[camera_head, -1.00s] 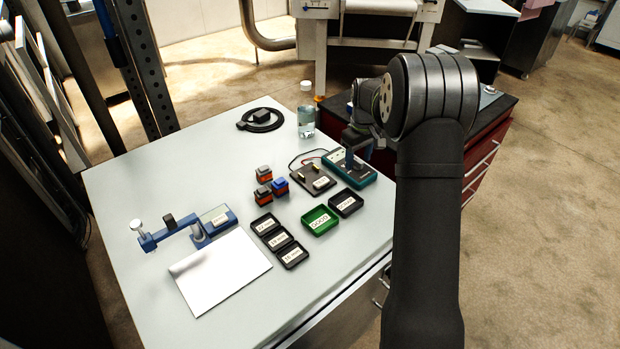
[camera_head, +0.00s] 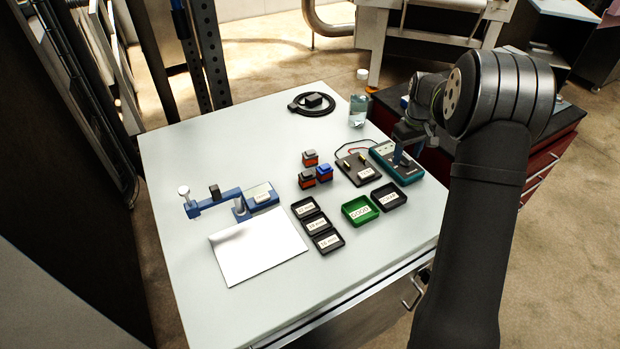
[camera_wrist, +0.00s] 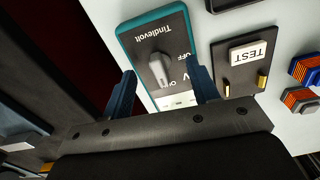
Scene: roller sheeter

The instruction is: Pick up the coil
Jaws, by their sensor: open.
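Three small block-shaped coils stand close together mid-table: a grey-topped one at the back (camera_head: 310,158), a dark-topped one at front left (camera_head: 306,179) and a blue-topped one at right (camera_head: 323,173). Orange and blue striped coils (camera_wrist: 301,99) also show at the right edge of the wrist view. My gripper (camera_head: 402,160) is to the right of the coils, above the teal meter (camera_head: 412,174). In the wrist view my gripper (camera_wrist: 163,68) has its two blue fingers apart, with the meter's grey knob seen between them. No coil is between the fingers.
A test board (camera_head: 357,172) with two brass posts lies between meter and coils. A green tray (camera_head: 347,220), a black tray (camera_head: 379,204) and joined labelled black trays (camera_head: 330,242) lie in front. A bottle (camera_head: 357,112) and cable ring (camera_head: 327,109) are behind. The left back tabletop is clear.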

